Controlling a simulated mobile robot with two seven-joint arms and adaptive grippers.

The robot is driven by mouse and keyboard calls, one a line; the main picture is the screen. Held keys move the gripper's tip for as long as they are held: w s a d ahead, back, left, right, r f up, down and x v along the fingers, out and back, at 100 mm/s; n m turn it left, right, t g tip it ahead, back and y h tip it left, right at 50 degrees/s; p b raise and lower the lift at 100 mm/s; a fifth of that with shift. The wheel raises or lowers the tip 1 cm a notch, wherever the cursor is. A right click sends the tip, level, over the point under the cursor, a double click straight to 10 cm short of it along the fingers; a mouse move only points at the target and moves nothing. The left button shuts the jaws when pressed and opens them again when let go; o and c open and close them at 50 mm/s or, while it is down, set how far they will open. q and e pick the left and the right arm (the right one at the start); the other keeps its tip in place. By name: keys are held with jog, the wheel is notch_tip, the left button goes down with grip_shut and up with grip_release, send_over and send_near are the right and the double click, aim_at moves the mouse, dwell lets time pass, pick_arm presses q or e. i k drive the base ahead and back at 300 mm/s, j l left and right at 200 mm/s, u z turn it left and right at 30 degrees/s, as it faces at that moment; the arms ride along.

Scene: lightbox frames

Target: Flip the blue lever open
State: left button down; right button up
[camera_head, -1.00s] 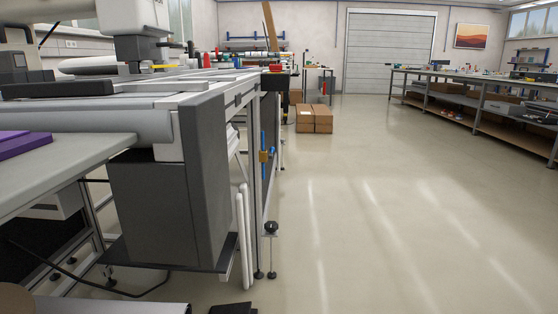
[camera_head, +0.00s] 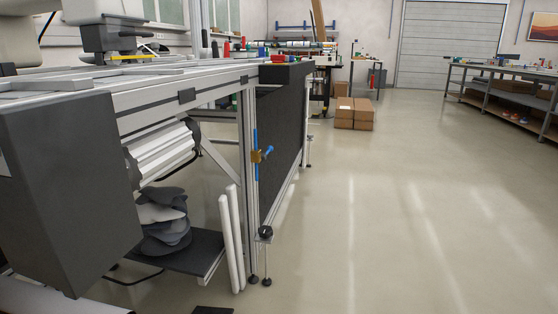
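The blue lever (camera_head: 267,153) is on a brass-coloured valve body (camera_head: 256,157). The valve sits on a vertical blue pipe (camera_head: 256,140) fixed at the end of the long machine table, beside its aluminium leg. The lever sticks out to the right of the pipe, at a slant. Neither of my grippers shows in the head view.
A dark grey box-shaped housing (camera_head: 65,190) stands close at the left. White tubes (camera_head: 231,240) lean near the table leg, and a levelling foot (camera_head: 265,233) stands below the valve. Cardboard boxes (camera_head: 354,113) lie farther back. The floor (camera_head: 400,220) to the right is clear.

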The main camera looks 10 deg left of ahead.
aim_at(264, 156)
jog(key=i+l+u, duration=0.25)
jog(key=i+l, duration=0.7)
